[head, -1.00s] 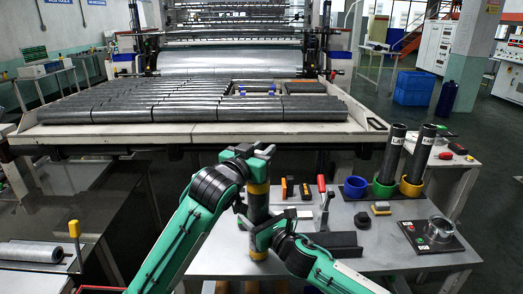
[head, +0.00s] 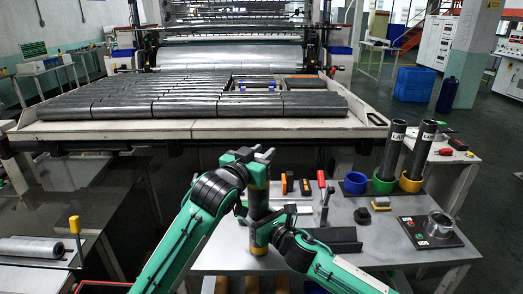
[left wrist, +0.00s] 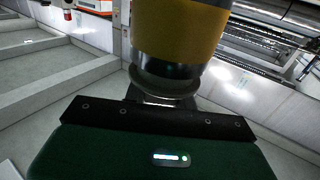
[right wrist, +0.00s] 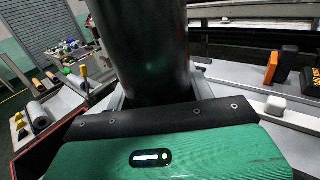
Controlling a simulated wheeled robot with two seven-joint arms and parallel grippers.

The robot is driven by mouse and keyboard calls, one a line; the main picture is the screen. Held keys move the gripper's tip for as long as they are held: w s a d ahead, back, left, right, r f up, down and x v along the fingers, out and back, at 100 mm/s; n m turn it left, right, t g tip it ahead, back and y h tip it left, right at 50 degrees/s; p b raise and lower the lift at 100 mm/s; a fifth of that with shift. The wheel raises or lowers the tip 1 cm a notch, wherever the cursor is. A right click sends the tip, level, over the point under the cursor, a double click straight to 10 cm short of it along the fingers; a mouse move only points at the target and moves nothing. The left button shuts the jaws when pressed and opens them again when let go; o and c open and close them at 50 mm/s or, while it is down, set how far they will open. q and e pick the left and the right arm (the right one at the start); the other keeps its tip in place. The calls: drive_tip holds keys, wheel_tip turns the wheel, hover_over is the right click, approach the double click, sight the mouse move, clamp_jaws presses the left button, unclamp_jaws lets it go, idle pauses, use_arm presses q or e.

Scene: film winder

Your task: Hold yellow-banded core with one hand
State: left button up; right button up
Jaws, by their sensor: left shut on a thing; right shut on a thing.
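The yellow-banded core (head: 258,203) is a dark, upright cylinder with yellow near its top and bottom. My left gripper (head: 258,157) is shut on it at the top end. Its yellow band (left wrist: 180,30) fills the upper middle of the left wrist view, just beyond the gripper. My right gripper (head: 262,228) is shut on the core lower down. In the right wrist view the dark body of the core (right wrist: 140,45) stands against that gripper. The fingers hide parts of the core.
A grey worktable (head: 215,255) lies behind and below the core. A tray of dark rolls (head: 335,128) stands farther back.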

use_arm(q)
drive_tip(key=shift+f, duration=0.4)
drive_tip(key=o, duration=1.1)
drive_tip(key=shift+s, duration=0.1)
drive_tip(key=v, duration=1.2)
use_arm(e)
drive_tip(key=o, duration=1)
drive_tip(key=shift+o, duration=0.2)
